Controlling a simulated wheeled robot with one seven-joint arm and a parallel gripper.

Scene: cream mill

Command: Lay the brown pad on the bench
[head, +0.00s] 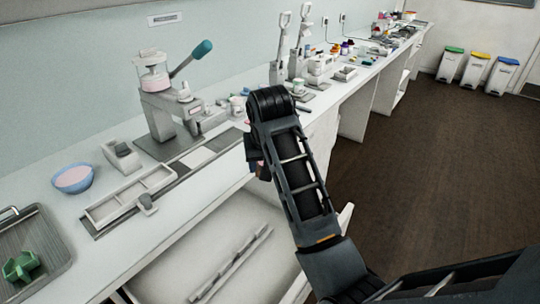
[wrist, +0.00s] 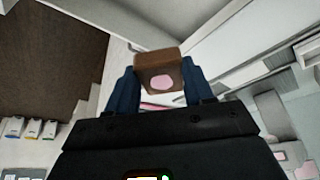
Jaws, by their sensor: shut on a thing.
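The brown pad (wrist: 152,61) is a small block with a pink patch on the face toward the wrist camera. My gripper (wrist: 160,88) is shut on it, with one dark blue finger on each side. In the head view, my gripper (head: 261,168) hangs at the bench's front edge, mostly hidden by my arm; little of the pad shows there. The white bench (head: 110,250) runs along the wall from lower left to upper right. The pad appears held clear of the bench top, though the exact gap cannot be told.
On the bench are a machine with a teal-handled lever (head: 165,100), a white divided tray (head: 130,197), a blue bowl (head: 73,178) and a grey tray (head: 35,250). An open white drawer (head: 205,255) juts out below. Three bins (head: 475,70) stand at the far right.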

